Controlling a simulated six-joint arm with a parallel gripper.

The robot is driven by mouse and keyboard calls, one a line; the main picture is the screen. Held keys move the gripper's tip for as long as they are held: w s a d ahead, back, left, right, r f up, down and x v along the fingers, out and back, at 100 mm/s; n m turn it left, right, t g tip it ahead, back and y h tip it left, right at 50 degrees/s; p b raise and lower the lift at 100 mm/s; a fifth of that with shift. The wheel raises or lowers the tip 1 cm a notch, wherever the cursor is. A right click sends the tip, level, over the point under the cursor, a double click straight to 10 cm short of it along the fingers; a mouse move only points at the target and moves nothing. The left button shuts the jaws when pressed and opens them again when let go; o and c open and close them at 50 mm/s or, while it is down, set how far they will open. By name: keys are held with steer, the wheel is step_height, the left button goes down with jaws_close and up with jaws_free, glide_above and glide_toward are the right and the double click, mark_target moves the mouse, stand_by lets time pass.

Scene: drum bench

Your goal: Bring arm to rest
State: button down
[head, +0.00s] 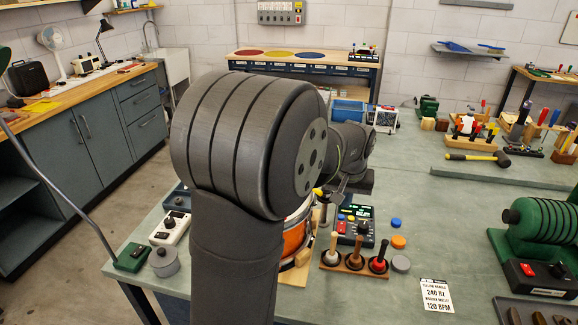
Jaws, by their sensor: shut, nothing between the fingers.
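My arm fills the middle of the head view and hides much of the bench. My gripper (341,190) is small and partly hidden behind the arm's big joint, above the bench near the drum and control panel. It is shut and empty. The orange drum (296,240) stands on a wooden base behind my arm, mostly hidden. A wooden rack (355,262) holds several upright mallets in front of a dark control panel (356,226) with a lit display.
A printed card (436,295) lies on the bench. A green ribbed machine (541,221) stands at right. A white switch box (170,228) and a grey round canister (163,262) are at left. The bench between card and hammer is mostly clear.

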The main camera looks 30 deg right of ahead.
steer(key=x, duration=0.3)
steer(key=w+d+x, duration=0.1)
steer(key=x, duration=0.5)
steer(key=shift+w+d, duration=0.25)
steer(key=v, duration=0.4)
steer(key=shift+f, duration=0.1)
